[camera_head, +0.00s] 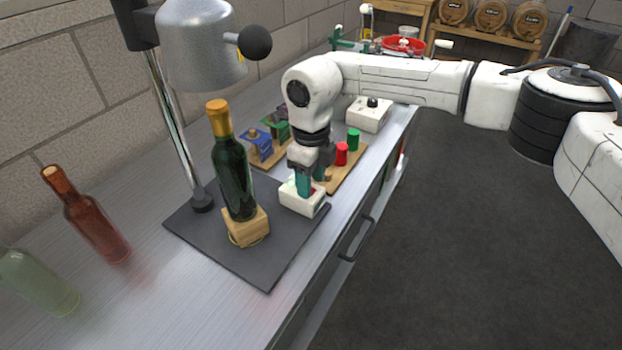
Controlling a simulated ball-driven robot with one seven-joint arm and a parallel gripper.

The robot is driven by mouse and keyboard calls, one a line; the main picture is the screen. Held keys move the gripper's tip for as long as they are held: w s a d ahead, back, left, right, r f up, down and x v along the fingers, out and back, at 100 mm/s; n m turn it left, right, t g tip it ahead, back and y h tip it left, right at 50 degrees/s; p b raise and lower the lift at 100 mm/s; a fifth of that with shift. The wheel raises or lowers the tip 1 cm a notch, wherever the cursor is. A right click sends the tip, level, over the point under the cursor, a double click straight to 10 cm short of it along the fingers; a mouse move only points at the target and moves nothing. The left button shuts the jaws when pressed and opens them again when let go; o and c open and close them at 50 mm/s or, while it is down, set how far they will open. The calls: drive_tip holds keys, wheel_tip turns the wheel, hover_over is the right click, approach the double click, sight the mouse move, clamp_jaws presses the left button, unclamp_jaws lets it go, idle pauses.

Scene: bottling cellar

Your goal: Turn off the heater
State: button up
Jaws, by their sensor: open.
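The heater (203,47) appears to be the silver bell-shaped head with a black ball handle, carried on a metal post at the upper left. Below it a dark green bottle (233,165) with a gold top stands upright on a wooden block (250,233). A small white box (293,203) sits on the dark mat, right of the bottle. A bit of red shows on its top, partly hidden by my fingers. My gripper (312,180) points down over this box, open, its teal fingertips close to the top. I cannot tell whether they touch it.
A second white box (366,115) with a black knob stands behind my gripper. Wooden boards hold red (341,154), green (353,139) and blue pieces. A reddish-brown bottle (88,218) and a pale green bottle (38,282) stand at left. The front of the metal counter is clear.

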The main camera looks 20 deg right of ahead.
drive_tip(key=shift+f, duration=0.5)
clamp_jaws()
